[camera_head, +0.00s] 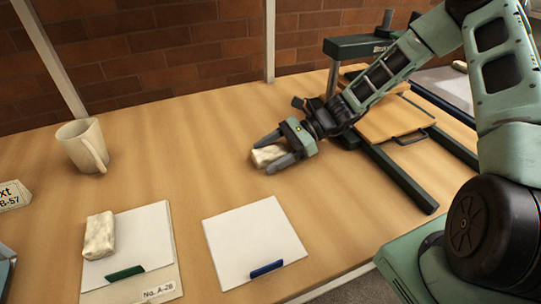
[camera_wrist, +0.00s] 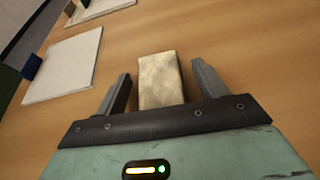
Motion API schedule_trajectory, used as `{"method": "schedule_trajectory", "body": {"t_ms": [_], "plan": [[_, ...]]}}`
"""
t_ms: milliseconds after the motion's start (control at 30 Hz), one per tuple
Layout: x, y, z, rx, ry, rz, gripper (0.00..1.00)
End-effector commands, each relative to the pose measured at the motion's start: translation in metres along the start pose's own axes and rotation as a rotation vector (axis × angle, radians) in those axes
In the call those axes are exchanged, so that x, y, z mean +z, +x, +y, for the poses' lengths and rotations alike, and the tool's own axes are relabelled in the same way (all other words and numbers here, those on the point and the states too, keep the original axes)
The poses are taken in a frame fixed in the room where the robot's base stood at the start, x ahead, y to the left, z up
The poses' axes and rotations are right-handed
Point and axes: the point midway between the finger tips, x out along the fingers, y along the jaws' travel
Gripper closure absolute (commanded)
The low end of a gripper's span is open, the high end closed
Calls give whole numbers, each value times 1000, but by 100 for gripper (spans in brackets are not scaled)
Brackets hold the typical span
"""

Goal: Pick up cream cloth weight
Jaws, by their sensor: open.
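A cream cloth weight (camera_head: 268,155) lies on the wooden table, partly hidden by my gripper (camera_head: 281,148). In the wrist view the same cream weight (camera_wrist: 160,82) lies between the two open fingers of my gripper (camera_wrist: 161,80), with a gap to the finger on each side. The fingers are not closed on it. A second cream cloth weight (camera_head: 99,236) lies on a white sheet (camera_head: 147,231) with a green tab at the front left of the table.
A white sheet (camera_head: 251,241) with a blue tab lies at the front middle. A beige mug (camera_head: 77,147) stands at the left. A dark green press frame (camera_head: 398,180) with a tan board (camera_head: 385,121) stands at the right. The table's back middle is clear.

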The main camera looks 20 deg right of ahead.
Motion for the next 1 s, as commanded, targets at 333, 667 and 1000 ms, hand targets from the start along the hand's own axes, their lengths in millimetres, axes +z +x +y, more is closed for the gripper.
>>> {"method": "schedule_trajectory", "body": {"t_ms": [333,667,1000], "plan": [[0,0,0,0,1,0,71],[2,-1,0,0,0,-1,90],[52,-22,0,-2,-4,3,90]]}}
